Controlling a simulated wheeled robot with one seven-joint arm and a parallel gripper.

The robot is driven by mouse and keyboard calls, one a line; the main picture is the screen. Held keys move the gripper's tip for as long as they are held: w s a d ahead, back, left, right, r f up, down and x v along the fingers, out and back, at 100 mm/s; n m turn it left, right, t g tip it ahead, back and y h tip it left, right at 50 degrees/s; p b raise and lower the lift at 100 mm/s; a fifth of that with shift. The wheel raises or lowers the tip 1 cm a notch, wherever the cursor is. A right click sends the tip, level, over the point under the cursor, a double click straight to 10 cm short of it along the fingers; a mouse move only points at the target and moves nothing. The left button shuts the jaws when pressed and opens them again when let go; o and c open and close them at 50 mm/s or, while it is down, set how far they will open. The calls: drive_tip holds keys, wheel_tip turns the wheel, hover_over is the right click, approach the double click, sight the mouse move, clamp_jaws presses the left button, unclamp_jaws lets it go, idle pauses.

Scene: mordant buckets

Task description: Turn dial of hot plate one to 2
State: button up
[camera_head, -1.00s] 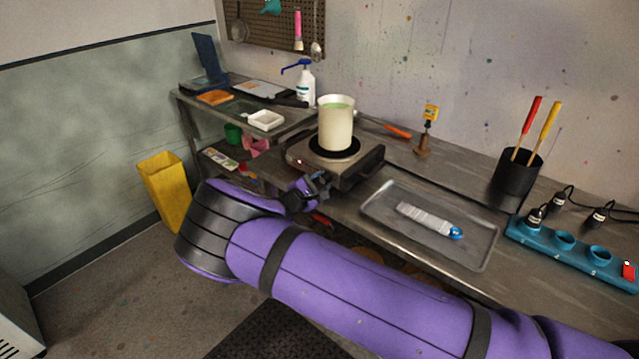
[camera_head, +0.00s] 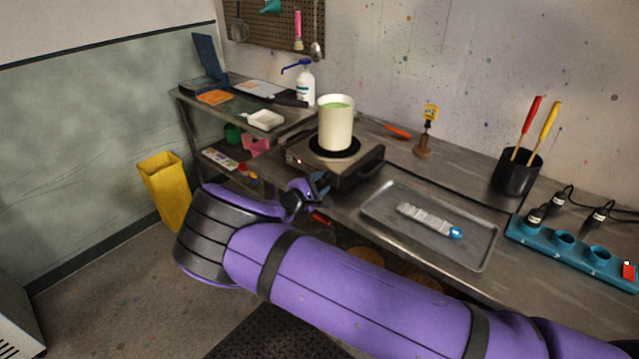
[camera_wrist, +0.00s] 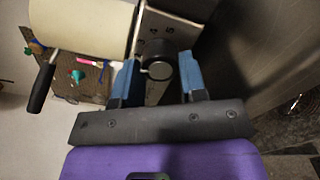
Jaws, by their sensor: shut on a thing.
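The hot plate (camera_head: 352,170) stands on the bench with a white beaker (camera_head: 336,128) of pale green liquid on its round black top. In the wrist view its light front panel (camera_wrist: 165,27) has small dark marks too blurred to read. The round dark dial (camera_wrist: 160,70) is between the two blue fingers of my gripper (camera_wrist: 162,80). My gripper is shut on the dial. In the head view my gripper (camera_head: 319,187) is at the hot plate's front face, and the dial is hidden there. The dial's setting cannot be read.
A grey tray (camera_head: 377,215) with a white strip lies right of the hot plate. A yellow sign on a stand (camera_head: 424,147), a black tool cup (camera_head: 509,184) and a blue socket strip (camera_head: 518,237) are further right. A yellow bin (camera_head: 165,190) stands on the floor at left.

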drive_tip(key=o, duration=0.9)
